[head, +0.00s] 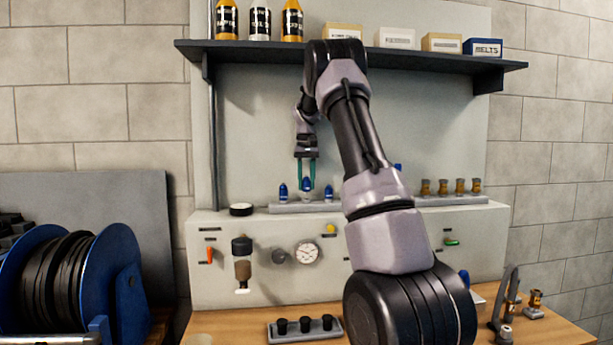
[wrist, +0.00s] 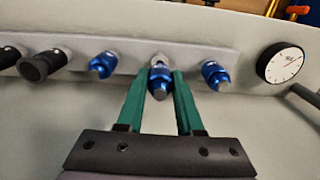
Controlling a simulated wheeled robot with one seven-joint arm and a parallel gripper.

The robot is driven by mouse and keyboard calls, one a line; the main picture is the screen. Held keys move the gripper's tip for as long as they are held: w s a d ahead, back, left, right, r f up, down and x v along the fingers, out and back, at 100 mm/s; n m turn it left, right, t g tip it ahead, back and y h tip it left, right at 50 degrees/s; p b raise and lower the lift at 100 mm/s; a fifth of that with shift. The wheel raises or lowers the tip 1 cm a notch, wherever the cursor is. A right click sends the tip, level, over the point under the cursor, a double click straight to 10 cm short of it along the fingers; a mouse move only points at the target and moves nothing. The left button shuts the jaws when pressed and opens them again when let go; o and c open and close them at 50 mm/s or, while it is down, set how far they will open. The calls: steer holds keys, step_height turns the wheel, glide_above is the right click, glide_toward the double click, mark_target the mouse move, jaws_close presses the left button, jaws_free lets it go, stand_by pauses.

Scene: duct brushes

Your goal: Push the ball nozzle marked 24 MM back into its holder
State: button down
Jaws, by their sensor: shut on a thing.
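A blue ball nozzle (head: 306,185) with a pointed tip stands at the middle of three blue nozzles on a grey rail holder (head: 290,208). My gripper (head: 306,174) reaches down from above with its green fingers on either side of this nozzle. In the wrist view my gripper (wrist: 161,78) is shut on the blue nozzle (wrist: 160,84), whose silver end meets the rail (wrist: 125,52). It seems to stand slightly higher than its neighbours. No 24 MM marking is legible, and how deep it sits is hidden.
Blue nozzles stand on both sides, left (head: 283,192) and right (head: 328,193). Black nozzles (wrist: 35,65) and a round dial (wrist: 284,63) show in the wrist view. Brass nozzles (head: 459,186) stand further right. A shelf (head: 260,47) with bottles and boxes hangs above. My arm hides part of the rail.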

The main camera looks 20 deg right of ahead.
steer(key=shift+f, duration=0.85)
steer(key=shift+s+f, duration=0.1)
steer(key=shift+f, duration=0.35)
stand_by(1.5)
steer(key=shift+c, duration=2.4)
jaws_free()
step_height(320, 180, up, 11)
steer(key=shift+f, duration=0.1)
